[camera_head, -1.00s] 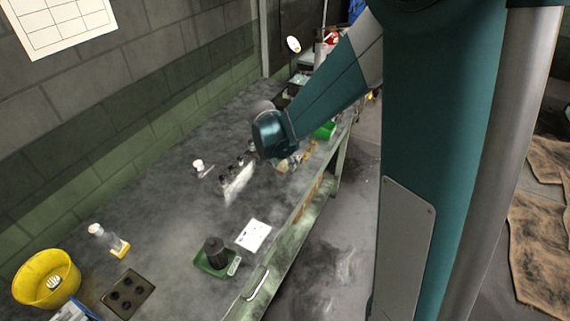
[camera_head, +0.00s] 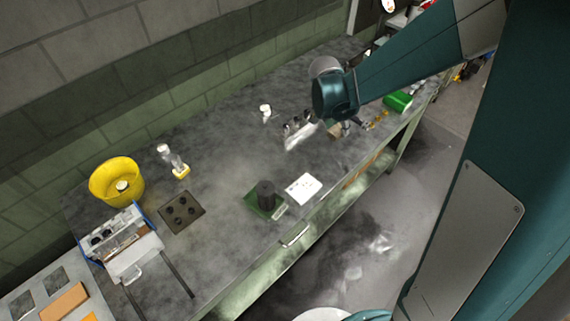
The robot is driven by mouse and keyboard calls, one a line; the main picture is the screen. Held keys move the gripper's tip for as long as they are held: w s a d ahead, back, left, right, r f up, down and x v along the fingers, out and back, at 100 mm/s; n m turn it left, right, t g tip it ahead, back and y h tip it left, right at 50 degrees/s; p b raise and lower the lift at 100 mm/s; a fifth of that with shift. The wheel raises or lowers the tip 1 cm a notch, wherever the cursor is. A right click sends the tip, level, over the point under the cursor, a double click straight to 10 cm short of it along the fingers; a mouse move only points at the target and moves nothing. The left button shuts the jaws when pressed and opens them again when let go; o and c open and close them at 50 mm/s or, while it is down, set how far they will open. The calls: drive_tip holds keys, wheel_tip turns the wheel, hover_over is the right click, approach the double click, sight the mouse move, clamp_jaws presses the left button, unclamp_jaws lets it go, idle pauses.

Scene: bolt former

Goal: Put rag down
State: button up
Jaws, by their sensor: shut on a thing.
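My gripper (camera_head: 347,130) points down over the back right part of the grey workbench (camera_head: 225,140), below my teal wrist. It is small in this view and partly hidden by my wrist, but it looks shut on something. I take that to be the rag, though its outline cannot be made out. A small tan thing (camera_head: 335,131) shows just left of the fingers. I cannot tell whether it is held, touching the gripper, or only on the bench behind it.
A clear rack with bottles (camera_head: 299,132) stands left of my gripper. A green box (camera_head: 398,103) is to its right. A green tray with a black cylinder (camera_head: 265,197), a white sheet (camera_head: 303,188), a dark plate with holes (camera_head: 181,211) and a yellow bucket (camera_head: 116,183) are nearer.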

drive_tip(key=s+a, duration=0.3)
drive_tip(key=a, duration=0.6)
drive_tip(key=s+a, duration=0.3)
drive_tip(key=a, duration=0.7)
drive_tip(key=shift+s+a+n, duration=0.15)
drive_tip(key=shift+s+n, duration=0.1)
drive_tip(key=shift+n, duration=0.15)
drive_tip(key=shift+f+b, duration=0.5)
drive_tip(key=shift+f, duration=2.3)
drive_tip(key=shift+f, duration=2.1)
drive_tip(key=shift+f+b, duration=0.15)
drive_tip(key=shift+b, duration=0.25)
drive_tip(key=o, duration=0.7)
drive_tip(key=shift+o, duration=0.3)
